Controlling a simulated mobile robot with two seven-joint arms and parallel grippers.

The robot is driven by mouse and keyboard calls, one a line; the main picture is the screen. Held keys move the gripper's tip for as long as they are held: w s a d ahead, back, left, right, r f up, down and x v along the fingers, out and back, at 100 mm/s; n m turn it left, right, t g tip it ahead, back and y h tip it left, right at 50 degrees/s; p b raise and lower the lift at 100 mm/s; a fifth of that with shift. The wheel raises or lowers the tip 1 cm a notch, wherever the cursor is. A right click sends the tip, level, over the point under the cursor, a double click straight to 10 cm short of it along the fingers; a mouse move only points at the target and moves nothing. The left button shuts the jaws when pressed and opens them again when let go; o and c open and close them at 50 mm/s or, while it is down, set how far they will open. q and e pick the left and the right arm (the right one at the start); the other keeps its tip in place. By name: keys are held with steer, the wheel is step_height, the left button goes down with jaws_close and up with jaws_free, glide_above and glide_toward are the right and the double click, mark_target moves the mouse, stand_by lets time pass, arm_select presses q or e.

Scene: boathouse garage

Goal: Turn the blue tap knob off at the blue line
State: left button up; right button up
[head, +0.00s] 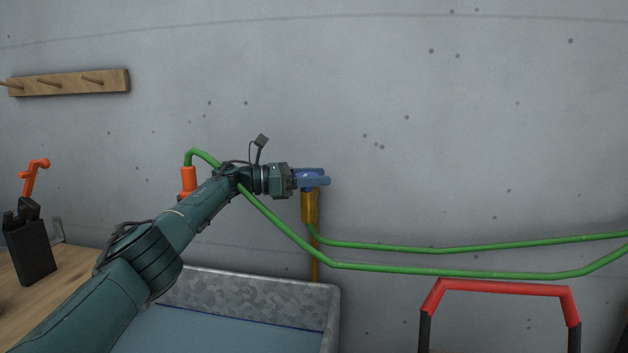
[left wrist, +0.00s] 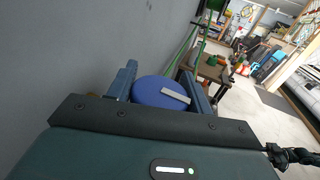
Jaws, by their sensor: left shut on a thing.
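The blue tap knob (left wrist: 150,91) is a round disc with a pale grey bar on its face, seen in the left wrist view. The bar slants down to the right in that picture. My left gripper (head: 314,177) is shut on the knob, with one blue-grey finger on either side of it. In the head view the knob is hard to tell from the fingers. The brass tap body (head: 308,206) stands upright just below the gripper, against the grey wall. I cannot make out the blue line in either view. My right gripper is not in view.
A green hose (head: 400,249) runs along the wall to the right. A metal trough (head: 330,300) with blue inside lies below the tap. A red-and-black frame (head: 505,287) stands at lower right. A wooden bench (head: 60,275) with a black holder (head: 33,250) is at left.

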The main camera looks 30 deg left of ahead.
mark_target(315, 174)
arm_select(q)
steer(key=shift+r, duration=0.2)
steer(key=o, duration=0.9)
steer(key=shift+f, duration=0.15)
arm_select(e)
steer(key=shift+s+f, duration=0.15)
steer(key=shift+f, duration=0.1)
arm_select(q)
step_height(315, 174, up, 5)
steer(key=shift+f, duration=0.15)
step_height(315, 174, up, 5)
steer(key=p, duration=0.2)
steer(key=shift+f+p, duration=0.15)
steer(key=shift+p, duration=0.2)
steer(key=shift+r+p, duration=0.35)
steer(key=shift+r, duration=0.05)
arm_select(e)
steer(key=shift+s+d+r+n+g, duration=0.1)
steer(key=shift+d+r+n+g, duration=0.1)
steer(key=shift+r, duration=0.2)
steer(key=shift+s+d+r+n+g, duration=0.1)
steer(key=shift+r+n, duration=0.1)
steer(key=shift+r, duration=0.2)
